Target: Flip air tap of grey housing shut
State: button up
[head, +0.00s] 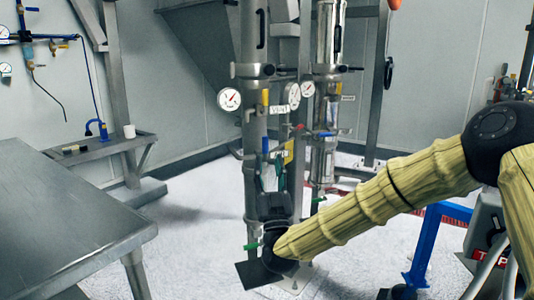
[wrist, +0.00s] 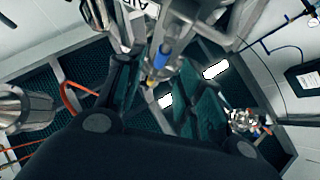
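The grey housing (head: 254,100) is the left of two upright metal columns in the head view. A small blue tap lever (head: 265,145) hangs on its front, above my gripper (head: 272,180). In the wrist view the blue lever (wrist: 161,54) points down the picture, with a yellow piece (wrist: 150,80) near its lower end. An "AIR" label (wrist: 136,7) shows above it. My gripper (wrist: 156,78) has its two dark teal fingers apart, one on each side of the lever's line. I see no contact with the lever. The lever's exact depth between the fingertips is unclear.
A second shiny column (head: 326,110) with its own blue handle (head: 327,134) stands close on the right. Gauges (head: 229,99) and a red handle (head: 299,127) crowd the columns. A steel table (head: 70,215) is at the left. The floor between table and columns is clear.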

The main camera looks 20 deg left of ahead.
jog(key=shift+v, duration=2.45)
